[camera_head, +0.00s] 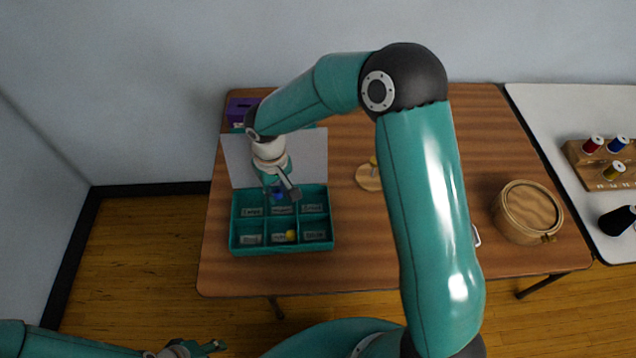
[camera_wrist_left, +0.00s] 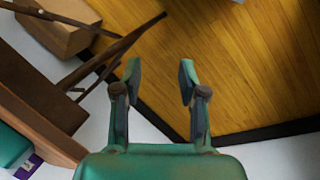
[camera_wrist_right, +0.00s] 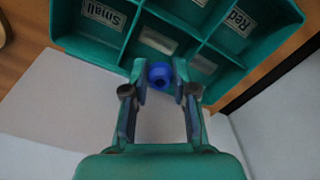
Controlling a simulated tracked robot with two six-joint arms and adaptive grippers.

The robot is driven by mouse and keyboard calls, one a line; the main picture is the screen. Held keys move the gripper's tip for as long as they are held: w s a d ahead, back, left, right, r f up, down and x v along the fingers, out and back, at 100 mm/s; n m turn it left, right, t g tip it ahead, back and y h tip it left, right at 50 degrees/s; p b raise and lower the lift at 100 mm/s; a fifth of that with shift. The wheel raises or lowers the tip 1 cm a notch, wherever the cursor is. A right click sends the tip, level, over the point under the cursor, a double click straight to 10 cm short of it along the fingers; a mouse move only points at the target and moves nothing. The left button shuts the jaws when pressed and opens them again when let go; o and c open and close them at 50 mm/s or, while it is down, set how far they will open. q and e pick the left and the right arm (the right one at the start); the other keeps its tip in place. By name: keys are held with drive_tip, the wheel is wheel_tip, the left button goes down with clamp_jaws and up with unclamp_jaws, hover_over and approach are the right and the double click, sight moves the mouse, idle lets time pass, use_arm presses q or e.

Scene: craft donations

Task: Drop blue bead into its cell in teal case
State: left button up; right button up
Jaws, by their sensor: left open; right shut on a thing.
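The teal case (camera_head: 331,222) sits on the table with its pale lid (camera_head: 308,155) raised behind it. It has several labelled cells; a yellow bead (camera_head: 290,235) lies in the front middle one. My right gripper (camera_head: 284,192) is over the back of the case. It is shut on the blue bead (camera_wrist_right: 160,72), which shows between its fingertips (camera_wrist_right: 161,82) in the right wrist view. The case (camera_wrist_right: 105,48) is beyond it there, with labels reading "Small" and "Red". The label nearest the bead is not readable. My left gripper (camera_wrist_left: 160,85) is open and empty, away from the table.
A purple box (camera_head: 240,106) stands behind the lid. A wooden disc with a yellow top (camera_head: 368,180) and a round wooden box (camera_head: 528,212) are on the table to the right. A spool rack (camera_head: 600,165) is on the white table. My right arm hides the table's middle.

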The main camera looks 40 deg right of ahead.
drive_tip(key=shift+s+d, duration=0.1)
drive_tip(key=shift+d, duration=0.1)
use_arm(q)
drive_tip(key=shift+o, duration=1.3)
drive_tip(key=shift+s, duration=0.1)
use_arm(e)
drive_tip(key=shift+r, duration=0.1)
use_arm(q)
drive_tip(key=shift+o, duration=0.7)
use_arm(e)
drive_tip(key=shift+s+d+r, duration=0.15)
drive_tip(key=shift+s+r, duration=0.05)
drive_tip(key=shift+r, duration=0.05)
drive_tip(key=s+d+r+m, duration=0.3)
drive_tip(key=s+d+r, duration=0.1)
drive_tip(key=s+r, duration=0.5)
use_arm(q)
wheel_tip(320, 180, down, 5)
drive_tip(key=b, duration=0.5)
use_arm(e)
wheel_tip(320, 180, down, 7)
drive_tip(key=s, duration=0.1)
drive_tip(key=shift+s, duration=0.25)
drive_tip(key=shift+d+r, duration=0.1)
drive_tip(key=o, duration=0.8)
drive_tip(key=shift+r, duration=0.1)
